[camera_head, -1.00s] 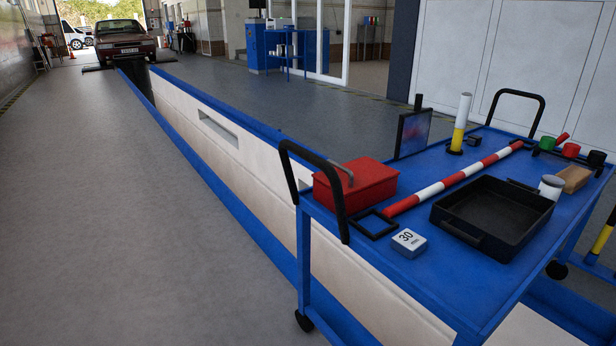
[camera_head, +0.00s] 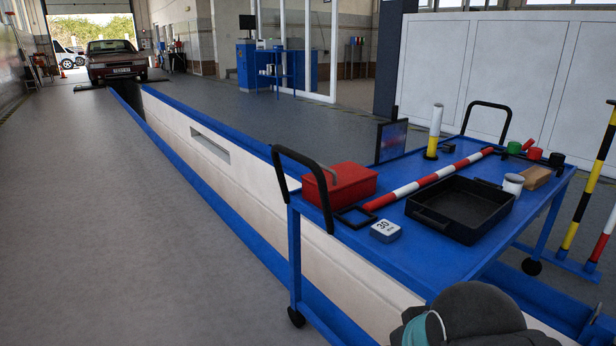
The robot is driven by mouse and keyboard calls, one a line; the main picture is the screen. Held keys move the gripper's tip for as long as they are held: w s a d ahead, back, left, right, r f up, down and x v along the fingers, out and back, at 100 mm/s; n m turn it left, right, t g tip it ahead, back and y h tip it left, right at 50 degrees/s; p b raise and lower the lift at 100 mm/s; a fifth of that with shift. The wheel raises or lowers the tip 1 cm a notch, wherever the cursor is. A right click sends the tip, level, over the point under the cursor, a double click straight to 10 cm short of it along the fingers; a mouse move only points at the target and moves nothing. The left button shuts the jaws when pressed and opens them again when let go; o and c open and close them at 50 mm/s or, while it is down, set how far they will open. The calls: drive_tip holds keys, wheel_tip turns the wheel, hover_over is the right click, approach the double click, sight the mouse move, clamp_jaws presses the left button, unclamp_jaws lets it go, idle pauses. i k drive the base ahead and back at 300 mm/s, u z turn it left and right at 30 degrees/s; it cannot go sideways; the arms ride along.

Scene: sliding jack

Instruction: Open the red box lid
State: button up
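The red box (camera_head: 339,187) stands at the near left corner of the blue cart's top (camera_head: 400,255), close behind the cart's black push handle. Its red lid (camera_head: 345,174) looks shut, with a grey handle (camera_head: 331,174) on top. The push handle partly covers the box's left side. A dark rounded part of my arm shows at the bottom edge, right of centre, in front of the cart. My gripper is not in view.
On the cart are a black tray (camera_head: 470,228), a red-white striped bar (camera_head: 425,181), a small white-blue block marked 30 (camera_head: 385,231), a black frame (camera_head: 357,217) and a yellow-white post (camera_head: 434,135). Grey floor at left is clear.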

sight(338, 177)
drive_tip(key=u, duration=1.85)
drive_tip(key=k, duration=1.05)
drive_tip(key=z, duration=1.35)
drive_tip(key=i, duration=1)
drive_tip(key=u, duration=0.05)
